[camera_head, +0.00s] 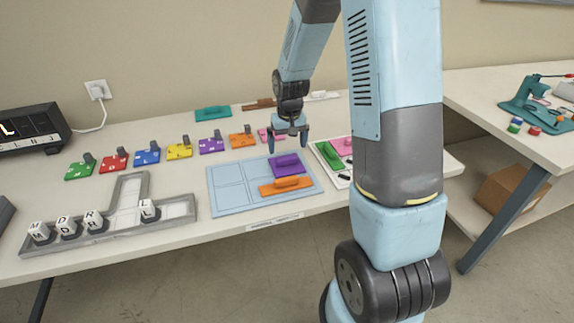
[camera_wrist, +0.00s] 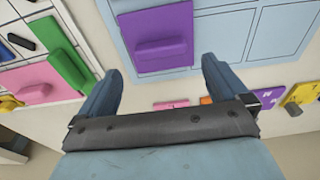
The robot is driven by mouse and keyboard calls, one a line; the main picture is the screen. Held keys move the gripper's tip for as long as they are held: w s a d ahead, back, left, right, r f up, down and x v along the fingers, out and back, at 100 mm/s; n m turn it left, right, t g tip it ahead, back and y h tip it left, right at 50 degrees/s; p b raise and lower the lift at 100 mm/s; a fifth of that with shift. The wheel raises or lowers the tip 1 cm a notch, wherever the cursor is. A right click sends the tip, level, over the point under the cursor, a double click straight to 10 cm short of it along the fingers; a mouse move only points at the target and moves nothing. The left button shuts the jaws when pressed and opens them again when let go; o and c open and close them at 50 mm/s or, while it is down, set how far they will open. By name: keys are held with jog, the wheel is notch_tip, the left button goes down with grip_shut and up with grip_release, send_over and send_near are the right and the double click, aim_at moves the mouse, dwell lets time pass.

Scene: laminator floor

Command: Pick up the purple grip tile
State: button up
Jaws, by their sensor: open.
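The purple grip tile (camera_head: 287,160) lies on the light blue board (camera_head: 222,200), in its upper right part. It has a raised purple bar across it. The tile also shows in the wrist view (camera_wrist: 157,28), just beyond my fingertips and roughly centred between them. My gripper (camera_head: 289,139) is open and empty, pointing down near the tile's far side in the head view. In the wrist view my gripper (camera_wrist: 162,68) shows its two fingers spread apart, with nothing between them. An orange grip tile (camera_head: 285,186) lies just in front of the purple one on the board.
A white gridded board with a green grip tile (camera_head: 328,155) and a pink grip tile (camera_head: 342,146) lies to the right. A row of small coloured tiles, including a purple one (camera_head: 211,146), stands behind and left. A grey tray (camera_head: 128,198) holds lettered blocks.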

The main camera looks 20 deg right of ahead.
aim_at(286, 158)
jog(key=shift+w+a+f, duration=0.1)
jog(key=shift+w+f, duration=0.05)
jog(key=shift+f, duration=1.3)
jog(key=shift+w+f, duration=0.15)
jog(key=shift+f, duration=1.25)
jog(key=c, duration=1.3)
jog(key=shift+r, duration=0.15)
